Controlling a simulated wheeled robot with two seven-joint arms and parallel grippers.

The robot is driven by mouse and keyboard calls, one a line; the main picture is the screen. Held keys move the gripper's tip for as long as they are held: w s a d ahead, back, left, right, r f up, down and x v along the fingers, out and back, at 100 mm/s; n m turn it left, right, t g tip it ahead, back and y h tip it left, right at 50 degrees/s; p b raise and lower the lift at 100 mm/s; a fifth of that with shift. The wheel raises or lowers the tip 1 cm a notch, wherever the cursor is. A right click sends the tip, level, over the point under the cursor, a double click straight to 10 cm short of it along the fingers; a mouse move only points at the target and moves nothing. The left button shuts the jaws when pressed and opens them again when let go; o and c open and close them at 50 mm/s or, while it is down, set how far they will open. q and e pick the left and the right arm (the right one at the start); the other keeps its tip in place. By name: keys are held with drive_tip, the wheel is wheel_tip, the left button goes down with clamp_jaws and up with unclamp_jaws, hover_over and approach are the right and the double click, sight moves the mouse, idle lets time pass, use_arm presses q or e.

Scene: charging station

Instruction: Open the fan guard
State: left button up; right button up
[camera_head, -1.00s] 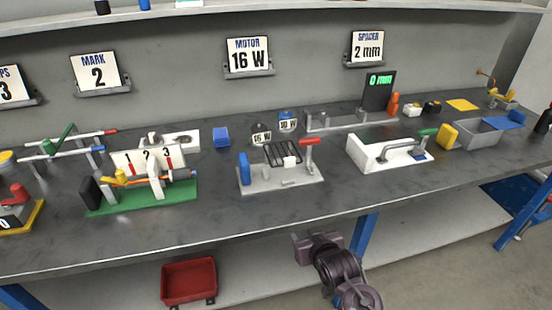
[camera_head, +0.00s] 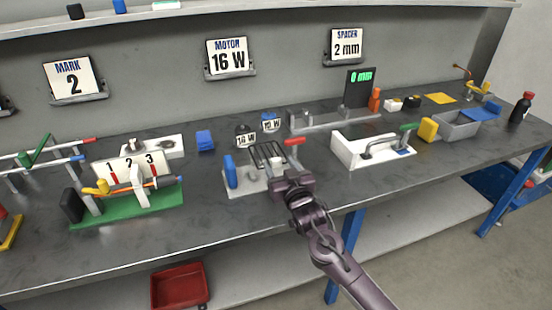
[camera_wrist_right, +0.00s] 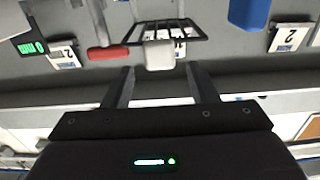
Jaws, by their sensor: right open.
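The fan guard (camera_head: 262,153) is a black wire cage on a light grey base plate (camera_head: 238,190) in the middle of the bench. It looks closed. A pale block or tab (camera_wrist_right: 159,55) sits at its near edge in the right wrist view, where the guard (camera_wrist_right: 182,25) also shows. My right gripper (camera_head: 286,180) is over the plate's near edge, partly hiding it. In the wrist view its open fingers (camera_wrist_right: 161,80) point at the pale block, which lies beyond the tips with no visible contact. My left gripper is out of view.
A red-handled lever (camera_head: 294,141) stands right of the guard and a blue post (camera_head: 230,171) left of it. Two motors (camera_head: 245,137) are behind. A green fixture (camera_head: 125,205) is left; a white box (camera_head: 372,150) is right. Bare bench lies between.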

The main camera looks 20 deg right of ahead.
sight(277, 161)
drive_tip(key=shift+w+a, duration=0.1)
drive_tip(key=shift+w, duration=1.8)
clamp_jaws()
